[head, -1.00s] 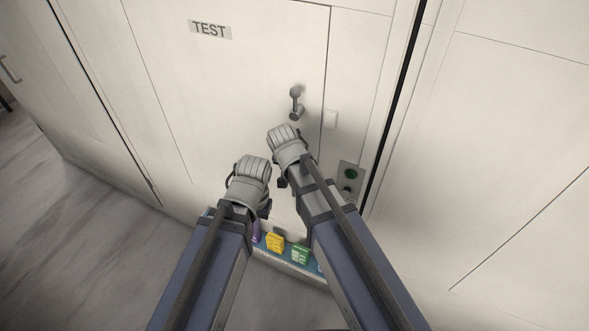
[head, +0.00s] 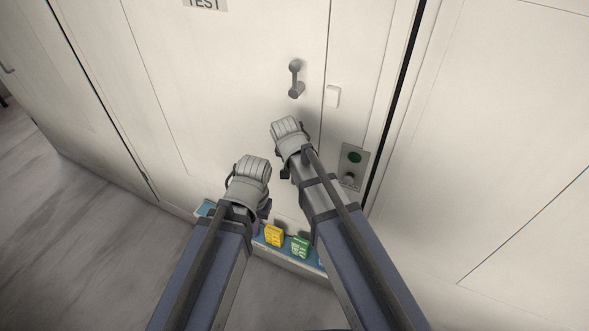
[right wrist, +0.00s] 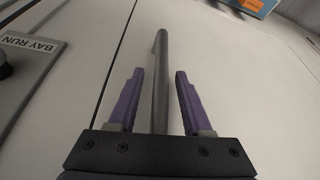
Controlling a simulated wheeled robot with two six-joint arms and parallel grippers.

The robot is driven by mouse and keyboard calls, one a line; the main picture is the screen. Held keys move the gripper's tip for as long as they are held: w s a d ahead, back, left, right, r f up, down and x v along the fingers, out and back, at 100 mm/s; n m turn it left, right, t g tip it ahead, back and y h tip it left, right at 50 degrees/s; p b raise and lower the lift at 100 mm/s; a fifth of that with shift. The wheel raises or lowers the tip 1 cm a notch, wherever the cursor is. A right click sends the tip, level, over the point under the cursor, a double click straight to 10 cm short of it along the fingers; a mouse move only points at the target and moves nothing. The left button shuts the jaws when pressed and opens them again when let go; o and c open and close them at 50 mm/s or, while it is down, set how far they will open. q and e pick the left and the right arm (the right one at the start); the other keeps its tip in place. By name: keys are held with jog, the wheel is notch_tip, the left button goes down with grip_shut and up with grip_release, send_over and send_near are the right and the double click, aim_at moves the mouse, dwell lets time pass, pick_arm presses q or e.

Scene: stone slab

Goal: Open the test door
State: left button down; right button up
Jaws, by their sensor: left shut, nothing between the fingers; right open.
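The pale test door (head: 230,90) fills the middle of the head view and looks closed. Its TEST label (head: 205,4) is cut by the top edge. A grey lever handle (head: 296,78) sits near the door's right edge. My right gripper (head: 284,126) is just below the handle in the head view, its fingers hidden there. In the right wrist view its two purple fingers (right wrist: 156,100) are open, with a grey bar (right wrist: 161,75), apparently the handle, between them. I cannot tell whether they touch. My left gripper (head: 254,165) is lower left, shut and empty, away from the handle.
A white block (head: 333,96) sits right of the door seam. Below it is a control panel (head: 352,166) with a green button and a knob; a BAY RUN plate (right wrist: 28,52) shows in the right wrist view. A blue shelf (head: 285,257) with small coloured boxes is low down.

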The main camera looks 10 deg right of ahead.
jog(key=shift+f, duration=0.1)
grip_shut()
dwell(0.4)
dwell(1.0)
